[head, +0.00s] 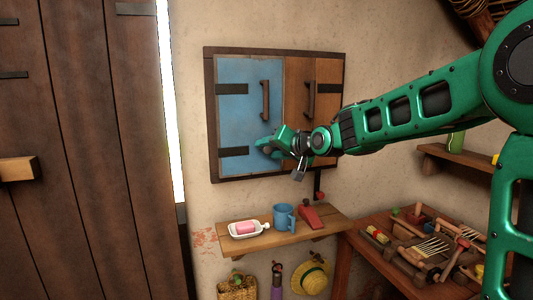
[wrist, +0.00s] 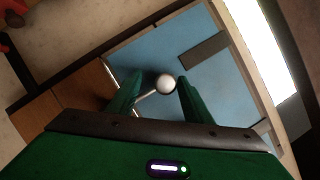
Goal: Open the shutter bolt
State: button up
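The shutter has a blue left leaf (head: 235,118) and a brown right leaf (head: 327,100), both lying flat in a dark frame, each with an upright handle. My gripper (head: 264,146) is at the lower right of the blue leaf and hides the bolt in the head view. In the wrist view a round pale bolt knob (wrist: 166,84) on a thin metal rod shows between the fingertips of my gripper (wrist: 160,82). The fingers are apart, one on each side of the knob, with a visible gap at the left finger. Whether the right finger touches it I cannot tell.
Below the shutter a wall shelf (head: 280,241) holds a soap dish (head: 248,231), a blue mug (head: 284,217) and a red object (head: 309,216). A workbench (head: 380,255) with tools stands at right. A large wooden door (head: 90,150) is at left.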

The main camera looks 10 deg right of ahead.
jog(key=shift+a+f, duration=0.1)
jog(key=shift+s, duration=0.15)
jog(key=v, duration=1)
jog(key=shift+s, duration=0.2)
jog(key=shift+d, duration=0.25)
